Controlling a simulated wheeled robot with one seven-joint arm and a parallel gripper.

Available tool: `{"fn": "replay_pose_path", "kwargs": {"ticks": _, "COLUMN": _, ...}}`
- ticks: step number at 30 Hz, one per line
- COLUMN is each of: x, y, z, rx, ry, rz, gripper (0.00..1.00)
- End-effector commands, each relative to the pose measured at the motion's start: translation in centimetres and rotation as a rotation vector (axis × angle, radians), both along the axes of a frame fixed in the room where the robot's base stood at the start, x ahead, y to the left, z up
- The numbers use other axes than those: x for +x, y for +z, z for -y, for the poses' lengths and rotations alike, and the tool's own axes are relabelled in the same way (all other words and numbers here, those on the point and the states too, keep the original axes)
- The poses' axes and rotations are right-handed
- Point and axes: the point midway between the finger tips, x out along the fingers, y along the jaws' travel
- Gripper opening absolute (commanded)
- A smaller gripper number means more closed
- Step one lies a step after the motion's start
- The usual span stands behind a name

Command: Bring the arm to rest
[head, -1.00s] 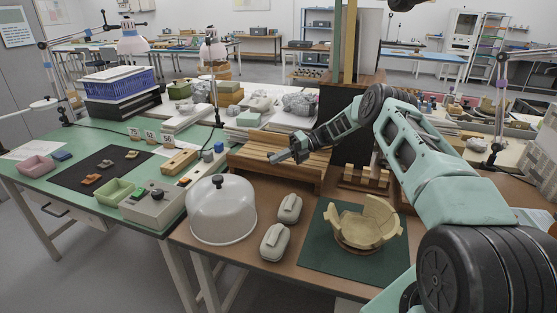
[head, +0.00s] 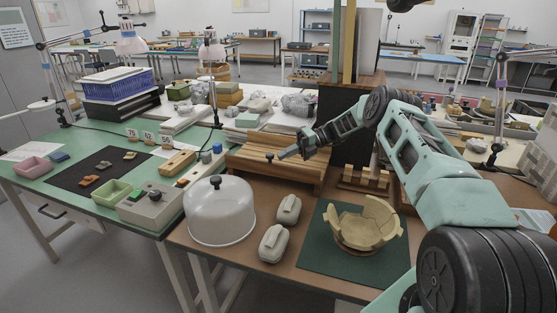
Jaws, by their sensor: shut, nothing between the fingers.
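My arm reaches in from the right over the brown bench. My gripper (head: 284,155) is shut and empty. It hangs above the slatted wooden rack (head: 250,176) at the back of the bench, pointing left. A partly rebuilt tan bowl (head: 362,230) stands on a dark green mat (head: 320,252), apart from my gripper. Its rim is uneven, with gaps between the raised pieces.
A control box (head: 152,207), green tray (head: 112,193) and sherds on a black mat (head: 70,179) occupy the green table.

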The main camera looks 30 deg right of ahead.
Motion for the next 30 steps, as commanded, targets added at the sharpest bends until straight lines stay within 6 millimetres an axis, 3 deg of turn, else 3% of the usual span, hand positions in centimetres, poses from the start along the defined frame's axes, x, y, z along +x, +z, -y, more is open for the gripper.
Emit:
{"fn": "replay_pose_path", "kwargs": {"ticks": 7, "x": -0.6, "y": 0.6, "z": 3.5, "rx": 0.000, "ry": 0.000, "rz": 0.000, "gripper": 0.00}}
{"fn": "replay_pose_path", "kwargs": {"ticks": 17, "x": -0.7, "y": 1.0, "z": 4.2, "rx": 0.002, "ry": 0.003, "rz": -0.003, "gripper": 0.00}}
{"fn": "replay_pose_path", "kwargs": {"ticks": 20, "x": -0.2, "y": 2.3, "z": 1.5, "rx": -0.037, "ry": 0.060, "rz": 0.050, "gripper": 0.00}}
{"fn": "replay_pose_path", "kwargs": {"ticks": 23, "x": 0.1, "y": 4.2, "z": -3.6, "rx": -0.115, "ry": 0.177, "rz": 0.163, "gripper": 0.00}}
{"fn": "replay_pose_path", "kwargs": {"ticks": 26, "x": -0.7, "y": 6.5, "z": -10.4, "rx": -0.213, "ry": 0.350, "rz": 0.331, "gripper": 0.00}}
{"fn": "replay_pose_path", "kwargs": {"ticks": 30, "x": -4.1, "y": 9.2, "z": -19.7, "rx": -0.328, "ry": 0.639, "rz": 0.602, "gripper": 0.00}}
